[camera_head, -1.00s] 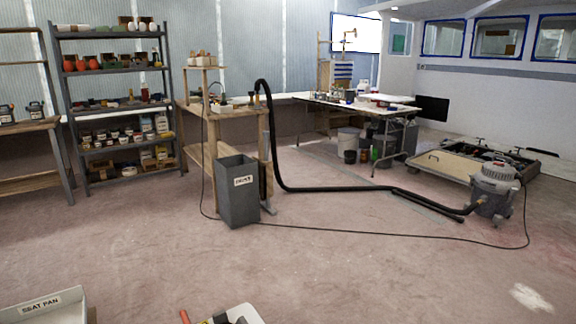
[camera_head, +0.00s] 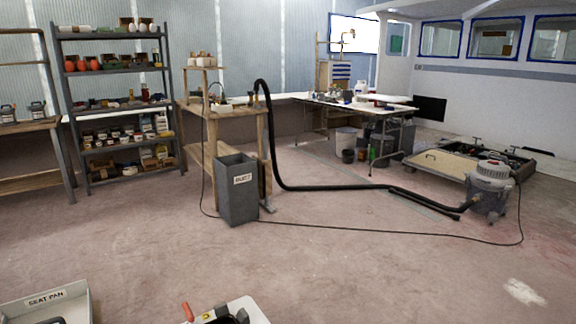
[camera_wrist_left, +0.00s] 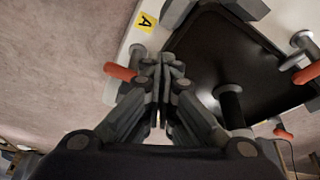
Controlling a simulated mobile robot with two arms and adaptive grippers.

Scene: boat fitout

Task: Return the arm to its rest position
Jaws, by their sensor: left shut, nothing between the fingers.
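My left gripper (camera_wrist_left: 165,62) shows in the left wrist view, with its fingers together and nothing between them. Below and beyond it is a white fixture (camera_wrist_left: 132,42) with a yellow label marked A (camera_wrist_left: 145,21) and a glossy black panel (camera_wrist_left: 230,60). The gripper is over the fixture's edge; the gap between them is hard to judge. My left gripper cannot be made out in the head view. My right gripper is in neither view.
Red-handled clamps (camera_wrist_left: 121,72) sit around the fixture, which shows at the head view's bottom edge (camera_head: 246,310). A tray labelled SEAT PAN (camera_head: 83,298) is at lower left. Open floor lies between.

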